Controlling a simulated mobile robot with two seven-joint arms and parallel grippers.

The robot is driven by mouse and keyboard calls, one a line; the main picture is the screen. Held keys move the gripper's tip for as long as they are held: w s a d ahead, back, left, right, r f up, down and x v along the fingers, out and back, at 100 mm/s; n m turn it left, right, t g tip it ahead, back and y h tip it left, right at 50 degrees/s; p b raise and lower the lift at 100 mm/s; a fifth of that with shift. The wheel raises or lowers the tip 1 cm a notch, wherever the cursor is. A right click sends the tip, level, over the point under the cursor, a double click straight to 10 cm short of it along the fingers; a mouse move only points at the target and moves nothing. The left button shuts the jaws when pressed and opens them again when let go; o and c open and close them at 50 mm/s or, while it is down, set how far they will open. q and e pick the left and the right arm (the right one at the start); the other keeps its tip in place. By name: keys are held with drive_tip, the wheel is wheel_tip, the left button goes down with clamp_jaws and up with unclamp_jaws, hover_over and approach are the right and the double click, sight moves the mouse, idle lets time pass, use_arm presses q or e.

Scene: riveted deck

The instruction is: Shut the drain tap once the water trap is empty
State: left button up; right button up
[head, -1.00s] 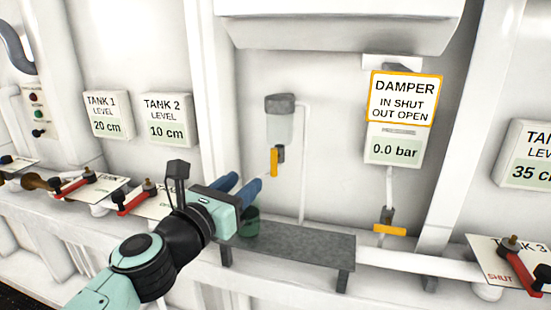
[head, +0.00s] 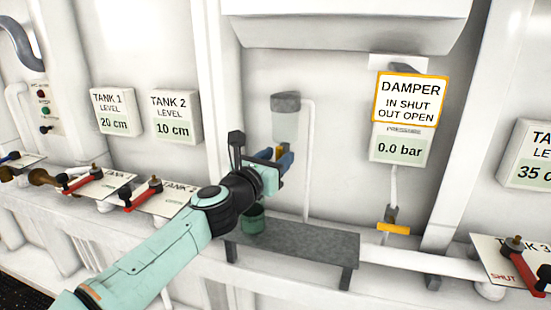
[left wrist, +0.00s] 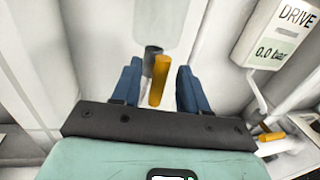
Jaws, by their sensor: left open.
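The water trap (head: 286,126) is a clear bowl under a grey cap on the back wall. It looks clear, with no water line that I can make out. Its drain tap has a yellow lever, mostly hidden behind my gripper in the head view. In the left wrist view the yellow lever (left wrist: 159,80) stands upright between the blue fingers, beside the grey tap body (left wrist: 151,56). My left gripper (head: 283,160) is open around the lever, with a gap on both sides. It also shows in the left wrist view (left wrist: 157,88). My right gripper is not in view.
A green cup (head: 252,219) stands on a grey shelf (head: 310,242) below the trap. A second yellow lever (head: 394,228) sits under the 0.0 bar gauge (head: 400,150) at right. Red-handled tank valves (head: 145,193) line the ledge at left.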

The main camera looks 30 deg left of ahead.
use_arm(q)
clamp_jaws()
drive_tip(key=shift+p, duration=0.3)
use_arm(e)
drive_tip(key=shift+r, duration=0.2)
use_arm(q)
drive_tip(key=shift+d+r+m+p, duration=0.15)
drive_tip(key=shift+d+m+p, duration=0.05)
drive_tip(key=shift+m+p, duration=0.75)
drive_tip(key=shift+w+d+f+m+g+y+p, duration=0.15)
drive_tip(key=shift+m+g+y+p, duration=0.35)
drive_tip(key=shift+m+p, duration=1.65)
drive_tip(key=shift+s+d+f+m+g+y+p, duration=0.15)
drive_tip(key=shift+m+g+y+p, duration=0.3)
drive_tip(key=shift+m+p, duration=1.7)
drive_tip(key=shift+w+d+f+m+g+y+p, duration=0.25)
drive_tip(key=shift+m+y+p, duration=0.4)
drive_tip(key=shift+m+p, duration=1.5)
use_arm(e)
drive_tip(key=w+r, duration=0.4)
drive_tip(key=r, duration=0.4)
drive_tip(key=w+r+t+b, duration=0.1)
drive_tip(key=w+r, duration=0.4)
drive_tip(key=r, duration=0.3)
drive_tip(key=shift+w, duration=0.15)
use_arm(q)
drive_tip(key=shift+s+m, duration=0.1)
drive_tip(key=shift+m, duration=0.4)
